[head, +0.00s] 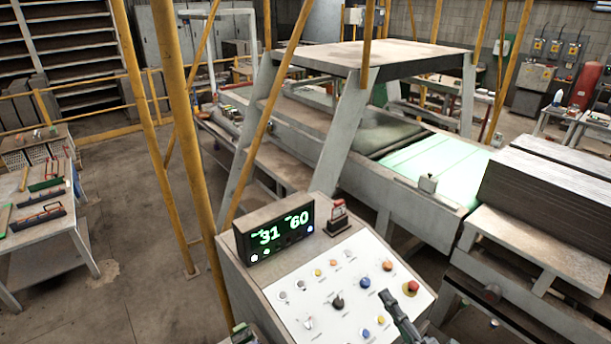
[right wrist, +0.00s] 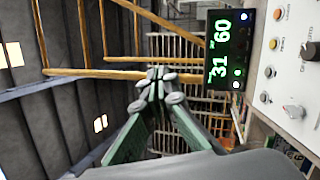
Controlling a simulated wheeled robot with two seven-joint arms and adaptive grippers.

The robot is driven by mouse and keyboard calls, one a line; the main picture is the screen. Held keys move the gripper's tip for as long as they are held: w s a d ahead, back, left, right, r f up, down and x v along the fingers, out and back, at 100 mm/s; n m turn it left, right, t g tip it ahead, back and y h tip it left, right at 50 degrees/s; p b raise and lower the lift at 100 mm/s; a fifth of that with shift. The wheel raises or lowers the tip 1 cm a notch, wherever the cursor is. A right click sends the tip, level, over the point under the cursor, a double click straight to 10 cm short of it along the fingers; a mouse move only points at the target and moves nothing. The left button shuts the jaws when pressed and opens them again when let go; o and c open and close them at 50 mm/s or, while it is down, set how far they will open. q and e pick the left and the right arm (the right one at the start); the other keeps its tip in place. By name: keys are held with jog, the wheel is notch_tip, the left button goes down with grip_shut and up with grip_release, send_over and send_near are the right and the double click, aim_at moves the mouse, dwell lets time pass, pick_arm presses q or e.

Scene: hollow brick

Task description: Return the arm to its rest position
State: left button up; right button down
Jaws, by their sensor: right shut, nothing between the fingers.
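My right gripper (head: 386,295) reaches in from the bottom of the head view, over the lower right part of the control panel (head: 348,262). Its fingers are shut and hold nothing. In the right wrist view the fingertips (right wrist: 157,82) meet in the middle of the picture, with the panel (right wrist: 285,85) off to the right. I cannot tell whether the gripper touches the panel. My left gripper is not in view.
The panel bears several knobs and buttons, a red button (head: 411,288) and a display (head: 274,232) reading 31 and 60. Yellow posts (head: 187,120) stand left of it. A conveyor (head: 420,160) lies behind. A table with tools (head: 40,225) stands far left, with bare floor between.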

jog(key=d+f+m+t+h, duration=0.1)
jog(key=d+f+m+h, duration=0.2)
jog(key=d+m+h, duration=1.25)
jog(key=s+d+f+m+g, duration=0.3)
jog(key=d+f+m+g, duration=0.15)
jog(key=f, duration=0.35)
jog(key=s+d+f+m+g, duration=0.3)
jog(key=s+d+f, duration=0.15)
jog(key=f, duration=0.25)
jog(key=s+a+f+m+g+y, duration=0.15)
jog(key=s+a+f+g, duration=0.3)
jog(key=s+f, duration=0.45)
jog(key=s+a+f+m+g+y, duration=0.1)
jog(key=s+a+f+g+y, duration=0.3)
jog(key=s+f, duration=0.5)
notch_tip(320, 180, down, 41)
jog(key=a+g+b, duration=0.2)
jog(key=b, duration=0.7)
jog(key=s+f+n+g+b, duration=0.1)
jog(key=s+f+b, duration=0.4)
jog(key=s+f, duration=1.4)
notch_tip(320, 180, down, 3)
jog(key=shift+s+f+b, duration=0.2)
jog(key=shift+s+b, duration=0.1)
